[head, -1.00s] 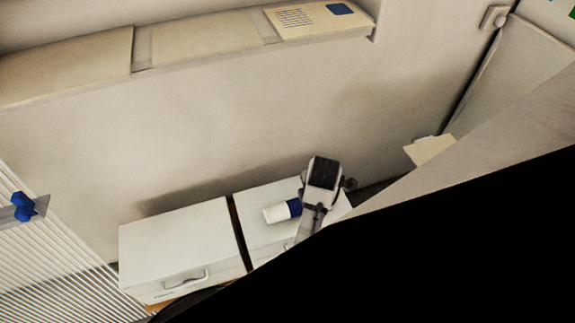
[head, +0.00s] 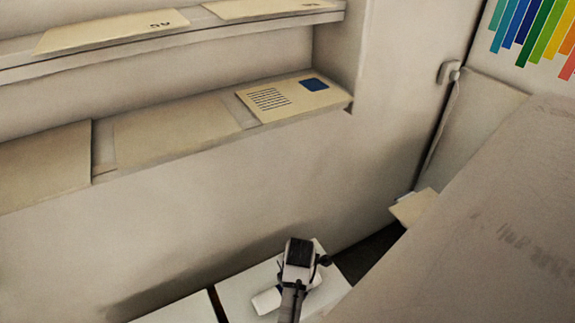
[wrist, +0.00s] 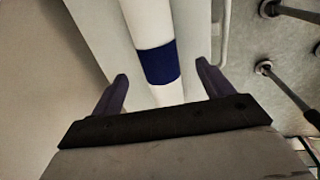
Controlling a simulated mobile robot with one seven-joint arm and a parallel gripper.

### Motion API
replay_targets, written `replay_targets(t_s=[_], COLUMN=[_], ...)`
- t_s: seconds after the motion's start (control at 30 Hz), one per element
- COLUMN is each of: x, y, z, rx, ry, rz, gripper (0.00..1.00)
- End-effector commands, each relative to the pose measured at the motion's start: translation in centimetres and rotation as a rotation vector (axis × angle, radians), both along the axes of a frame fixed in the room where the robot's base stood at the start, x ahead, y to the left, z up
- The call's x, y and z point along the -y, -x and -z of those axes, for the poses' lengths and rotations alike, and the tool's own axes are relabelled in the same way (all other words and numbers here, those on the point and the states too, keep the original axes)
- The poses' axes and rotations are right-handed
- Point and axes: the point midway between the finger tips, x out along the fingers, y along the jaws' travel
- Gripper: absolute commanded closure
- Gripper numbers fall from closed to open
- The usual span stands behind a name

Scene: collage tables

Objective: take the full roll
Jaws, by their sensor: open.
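A white roll with a dark blue band (wrist: 157,65) runs lengthwise through the wrist view, between my two fingers. My gripper (wrist: 162,74) is open, with one finger on each side of the roll and visible gaps, so it does not grip it. The roll's near end is hidden behind the gripper body. In the head view the white end of the roll (head: 267,301) shows just left of my gripper (head: 298,256), on top of a white cabinet (head: 236,288). My gripper hides the blue band there. I cannot tell how full the roll is.
A second white cabinet (head: 180,308) stands to the left across a narrow dark gap. A wall shelf (head: 215,135) holding flat cards runs above. A pale card (head: 414,206) lies to the right. Metal legs or rods (wrist: 285,85) show at the wrist view's right.

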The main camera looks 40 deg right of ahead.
Motion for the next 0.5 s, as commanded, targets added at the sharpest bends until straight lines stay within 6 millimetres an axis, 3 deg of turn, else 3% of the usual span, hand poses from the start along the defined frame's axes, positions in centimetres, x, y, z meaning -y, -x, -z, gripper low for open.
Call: replay_targets(t_s=[0.17, 0.5], x=[-0.1, -0.5], y=[-0.2, -1.1], z=[1.0, 5.4], rx=[-0.002, -0.001], ry=[-0.001, 0.000], rz=[0.000, 0.000], gripper=[0.21, 0.21])
